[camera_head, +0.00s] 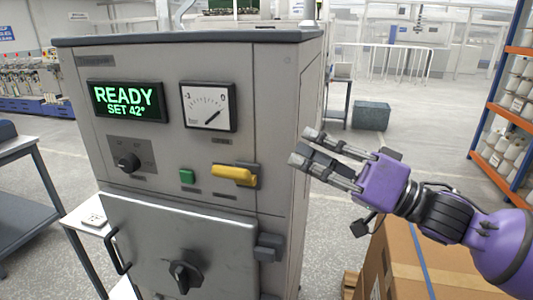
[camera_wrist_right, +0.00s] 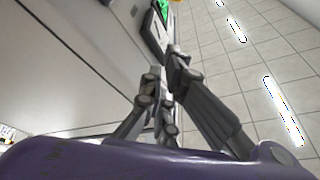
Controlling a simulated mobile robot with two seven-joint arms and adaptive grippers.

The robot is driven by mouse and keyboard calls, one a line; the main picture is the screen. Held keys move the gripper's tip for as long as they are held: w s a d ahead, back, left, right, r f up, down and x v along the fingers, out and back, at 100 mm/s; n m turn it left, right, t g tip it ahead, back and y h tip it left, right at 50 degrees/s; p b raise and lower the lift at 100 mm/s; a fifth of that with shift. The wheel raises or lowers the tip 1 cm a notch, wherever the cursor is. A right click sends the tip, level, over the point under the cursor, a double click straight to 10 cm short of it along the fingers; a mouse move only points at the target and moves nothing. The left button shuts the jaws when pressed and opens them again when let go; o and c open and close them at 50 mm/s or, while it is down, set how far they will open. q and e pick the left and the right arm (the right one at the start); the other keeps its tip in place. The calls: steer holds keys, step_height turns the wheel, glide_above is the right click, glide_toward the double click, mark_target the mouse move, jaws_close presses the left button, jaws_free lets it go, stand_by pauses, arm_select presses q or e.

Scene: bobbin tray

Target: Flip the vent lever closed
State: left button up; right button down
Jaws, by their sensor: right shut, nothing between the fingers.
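The vent lever (camera_head: 234,175) is a yellow handle on a dark bracket, on the front of the grey machine (camera_head: 252,110). It lies roughly level, its long end toward the left. My right gripper (camera_head: 303,147) is shut and empty, to the right of the lever and apart from it, by the machine's right front edge. In the right wrist view its fingers (camera_wrist_right: 172,75) come close together beside the machine's panel. I cannot make out the lever clearly there. My left gripper is in neither view.
The panel carries a green READY display (camera_head: 127,101), a dial gauge (camera_head: 208,106), a black knob (camera_head: 129,161) and a green button (camera_head: 186,176). A door with a black knob (camera_head: 186,277) sits below. A cardboard box (camera_head: 410,265) stands below my right arm.

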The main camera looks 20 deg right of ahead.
mark_target(237, 176)
steer(key=x, duration=0.7)
steer(key=shift+w+a, duration=0.25)
steer(key=shift+w, duration=0.05)
steer(key=shift+w+a, duration=0.15)
steer(key=shift+a, duration=0.15)
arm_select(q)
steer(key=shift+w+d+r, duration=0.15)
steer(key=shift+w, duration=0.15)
arm_select(e)
steer(key=s+f, duration=0.1)
steer(key=s+a+f, duration=0.1)
steer(key=f, duration=0.1)
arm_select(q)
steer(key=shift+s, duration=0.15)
